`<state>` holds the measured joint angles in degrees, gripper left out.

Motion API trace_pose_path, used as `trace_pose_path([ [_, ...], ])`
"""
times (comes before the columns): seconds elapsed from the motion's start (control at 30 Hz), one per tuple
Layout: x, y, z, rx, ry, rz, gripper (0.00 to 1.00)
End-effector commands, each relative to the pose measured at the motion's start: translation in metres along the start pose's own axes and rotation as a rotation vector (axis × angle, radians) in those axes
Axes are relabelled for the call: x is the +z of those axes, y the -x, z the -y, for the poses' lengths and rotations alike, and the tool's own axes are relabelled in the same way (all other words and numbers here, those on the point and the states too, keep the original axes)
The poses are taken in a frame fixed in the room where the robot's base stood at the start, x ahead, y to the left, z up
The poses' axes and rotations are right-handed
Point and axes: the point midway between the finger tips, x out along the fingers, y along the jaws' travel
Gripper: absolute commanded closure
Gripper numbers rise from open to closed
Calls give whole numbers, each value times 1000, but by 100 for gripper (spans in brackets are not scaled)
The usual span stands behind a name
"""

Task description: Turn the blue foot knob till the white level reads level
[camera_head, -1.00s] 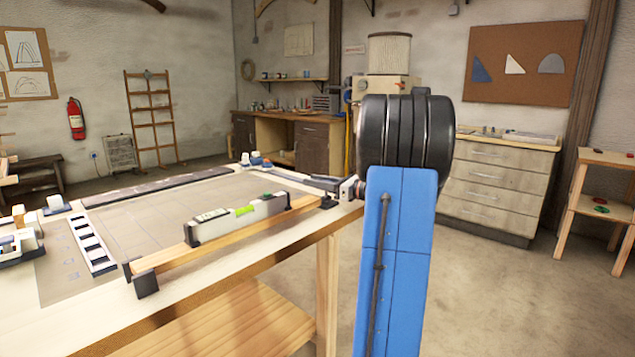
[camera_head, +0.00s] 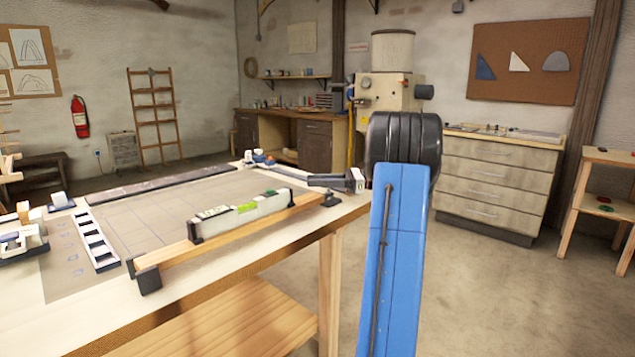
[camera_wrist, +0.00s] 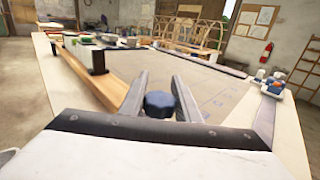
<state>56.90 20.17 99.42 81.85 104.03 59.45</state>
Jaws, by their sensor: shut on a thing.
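The white level (camera_head: 240,214) lies along a wooden lath (camera_head: 180,255) near the table's front edge. Its yellow-green window (camera_head: 247,207) shows, but the bubble is too small to read. In the wrist view the level (camera_wrist: 82,48) is at upper left. The blue foot knob (camera_wrist: 158,104) sits between the fingers of my gripper (camera_wrist: 159,88) in the wrist view, at the lath's near end. My gripper is shut on it. In the head view the knob is not clearly seen beside my blue arm link.
A pale board (camera_head: 130,215) with grid lines covers the tabletop behind the lath. A white slotted strip (camera_head: 92,240) and small items lie at left. A white tray of small parts (camera_wrist: 270,84) stands on the table. The floor right of the table is clear.

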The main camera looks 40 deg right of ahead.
Motion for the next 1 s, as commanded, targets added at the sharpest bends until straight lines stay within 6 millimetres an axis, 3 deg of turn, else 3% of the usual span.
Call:
trace_pose_path([
  [0.37, 0, 0, 0, 2, 1, 0, 93],
  [0.4, 0, 0, 0, 2, 1, 0, 61],
  [0.47, 0, 0, 0, 2, 1, 0, 52],
  [1.0, 0, -2, -1, 6, 1, 0, 52],
])
